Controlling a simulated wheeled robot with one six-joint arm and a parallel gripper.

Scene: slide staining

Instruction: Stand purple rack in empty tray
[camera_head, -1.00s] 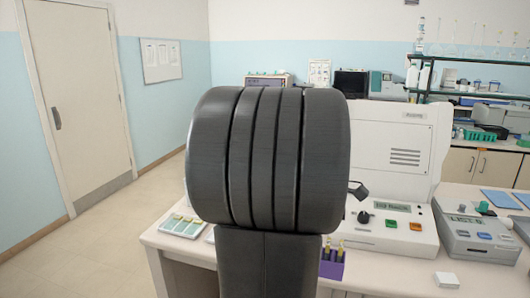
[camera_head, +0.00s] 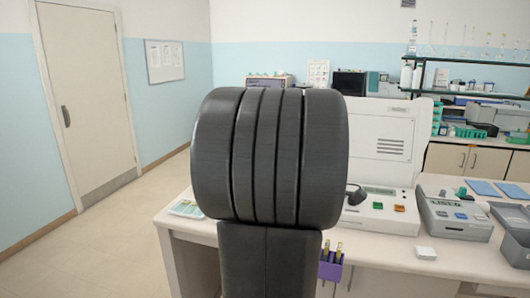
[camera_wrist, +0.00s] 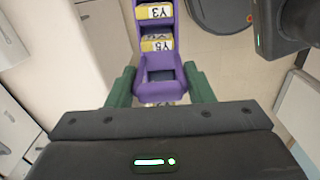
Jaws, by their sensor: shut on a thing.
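The purple rack (camera_wrist: 160,88) is between the two green fingers of my gripper (camera_wrist: 161,84) in the wrist view, which are shut on it from both sides. It holds yellow-labelled slides, some marked Y3 and Y5. In the head view the purple rack (camera_head: 330,271) shows just right of my dark arm, with yellow tops sticking up, in front of the bench edge. My gripper is hidden behind my arm there. A pale tray (camera_head: 186,208) with coloured contents is partly hidden at the bench's left. I cannot make out a clearly empty tray.
A large white machine (camera_head: 385,145) stands on the white bench (camera_head: 400,268). A grey device (camera_head: 452,215) and blue flat pads (camera_head: 481,187) are to its right. A small white block (camera_head: 426,253) lies near the front. Open floor (camera_head: 120,255) lies at the left.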

